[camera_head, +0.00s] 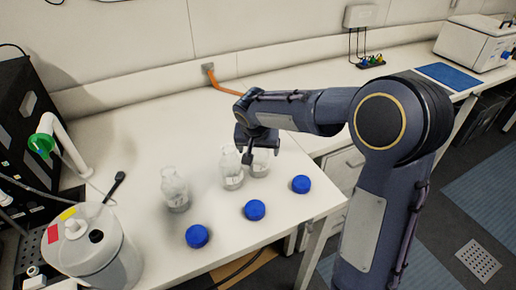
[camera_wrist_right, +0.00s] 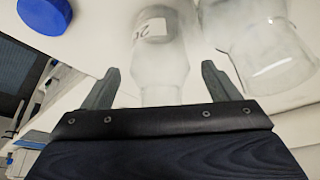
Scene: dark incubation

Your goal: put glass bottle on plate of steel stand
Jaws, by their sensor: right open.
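Three clear glass bottles stand on the white bench in the head view: a left one (camera_head: 174,190), a middle one (camera_head: 231,168) and a right one (camera_head: 261,163). My right gripper (camera_head: 252,153) is low at the right bottle and partly covers it. In the right wrist view, my open gripper (camera_wrist_right: 158,85) has one finger on each side of a bottle with a white label (camera_wrist_right: 160,50), with gaps showing. Another bottle (camera_wrist_right: 265,45) stands just right of the fingers. I cannot make out a steel stand or its plate. My left gripper is not in view.
Three blue caps lie along the front: left (camera_head: 197,236), middle (camera_head: 254,210) and right (camera_head: 301,184). A translucent canister (camera_head: 95,255) stands at the lower left, beside black equipment (camera_head: 25,110). The bench (camera_head: 120,130) behind the bottles is mostly clear.

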